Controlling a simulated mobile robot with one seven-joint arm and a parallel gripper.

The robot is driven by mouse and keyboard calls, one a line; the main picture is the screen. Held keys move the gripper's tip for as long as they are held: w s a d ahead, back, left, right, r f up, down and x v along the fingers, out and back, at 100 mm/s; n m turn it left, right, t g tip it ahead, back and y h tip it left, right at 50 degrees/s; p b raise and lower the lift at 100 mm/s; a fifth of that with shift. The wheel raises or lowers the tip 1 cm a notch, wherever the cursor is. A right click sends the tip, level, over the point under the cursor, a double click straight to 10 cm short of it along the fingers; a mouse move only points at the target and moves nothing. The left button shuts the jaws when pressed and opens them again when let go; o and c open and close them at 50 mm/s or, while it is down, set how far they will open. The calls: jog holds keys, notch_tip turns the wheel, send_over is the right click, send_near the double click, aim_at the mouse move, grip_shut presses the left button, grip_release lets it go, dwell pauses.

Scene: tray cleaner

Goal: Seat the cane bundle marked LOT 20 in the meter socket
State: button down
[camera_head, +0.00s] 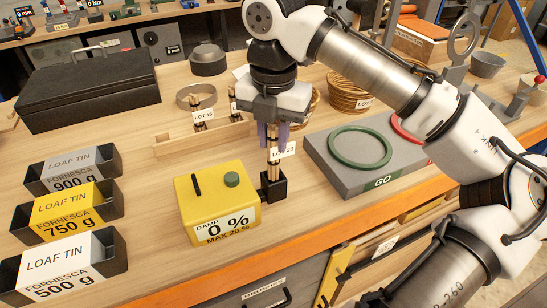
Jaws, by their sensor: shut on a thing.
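The cane bundle marked LOT 20 (273,162) stands upright with its white tag (283,151) facing me. My gripper (272,134) is shut on its upper part from above. The meter (216,200) is a yellow box reading DAMP 0 %, MAX 20 %, with a green button and a black slot on top. Its black socket (273,187) is a small block at the right side. The bundle's lower end is at the socket's top; I cannot tell how deep it sits. The bundle's top is hidden by my gripper.
Another bundle tagged LOT 15 (203,116) stands in a wooden rack (175,144) behind. A grey GO board (345,179) with a green ring (360,147) lies right. Loaf tins (66,213) line the left, below a black case (88,90). The bench edge (330,242) runs in front.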

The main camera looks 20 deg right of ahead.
aim_at(274, 153)
notch_tip(274, 153, down, 4)
jog(key=b, duration=0.4)
jog(key=shift+f, duration=0.15)
jog(key=c, duration=1.3)
grip_release()
jog(key=shift+o, duration=0.2)
notch_tip(274, 153, up, 12)
jog(key=shift+r, duration=0.15)
